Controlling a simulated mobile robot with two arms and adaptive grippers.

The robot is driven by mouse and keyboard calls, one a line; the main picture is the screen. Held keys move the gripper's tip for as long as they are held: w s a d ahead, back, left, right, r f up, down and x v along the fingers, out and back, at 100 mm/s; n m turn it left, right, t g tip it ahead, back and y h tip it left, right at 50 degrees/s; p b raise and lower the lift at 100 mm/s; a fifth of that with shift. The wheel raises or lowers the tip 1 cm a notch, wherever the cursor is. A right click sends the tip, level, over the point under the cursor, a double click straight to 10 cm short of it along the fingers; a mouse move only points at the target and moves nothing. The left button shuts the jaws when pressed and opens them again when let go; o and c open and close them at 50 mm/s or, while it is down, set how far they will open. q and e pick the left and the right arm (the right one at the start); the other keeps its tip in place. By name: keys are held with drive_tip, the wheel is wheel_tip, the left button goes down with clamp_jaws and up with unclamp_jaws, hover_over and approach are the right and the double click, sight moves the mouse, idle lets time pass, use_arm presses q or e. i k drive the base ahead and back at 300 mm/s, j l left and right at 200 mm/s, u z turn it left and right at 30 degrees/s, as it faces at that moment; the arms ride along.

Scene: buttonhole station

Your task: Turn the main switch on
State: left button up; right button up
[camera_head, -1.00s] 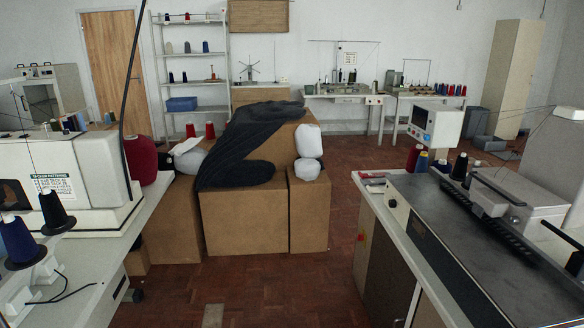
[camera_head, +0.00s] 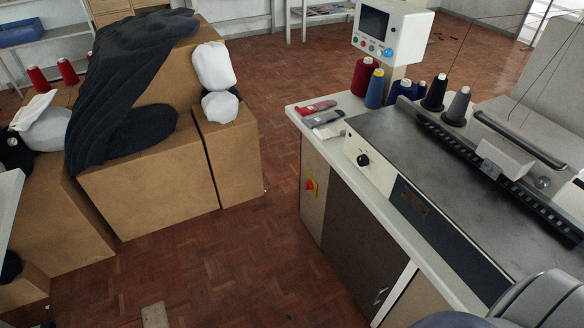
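A small red knob on a yellow plate, which looks like the main switch (camera_head: 310,185), sits on the side panel of the machine cabinet at right, below the worktop. Its exact setting is too small to tell. A black round knob (camera_head: 363,160) is on the front strip of the buttonhole machine (camera_head: 440,165). Part of my arm shows as rounded grey links in the bottom right corner. Neither of my gripper's fingers can be seen.
A control box with a dark screen (camera_head: 393,28) stands at the back of the machine table. Thread cones (camera_head: 434,92) and red and grey hand tools (camera_head: 318,108) lie near it. Cardboard boxes (camera_head: 150,180) with dark cloth stand at left.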

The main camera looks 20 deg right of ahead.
sight(308, 186)
drive_tip(key=i+j+z, duration=0.15)
drive_tip(key=i+z, duration=0.3)
drive_tip(key=i, duration=0.15)
drive_tip(key=i+j+z, duration=0.3)
drive_tip(key=i+z, duration=0.15)
drive_tip(key=i+j+z, duration=0.4)
drive_tip(key=i+j, duration=0.15)
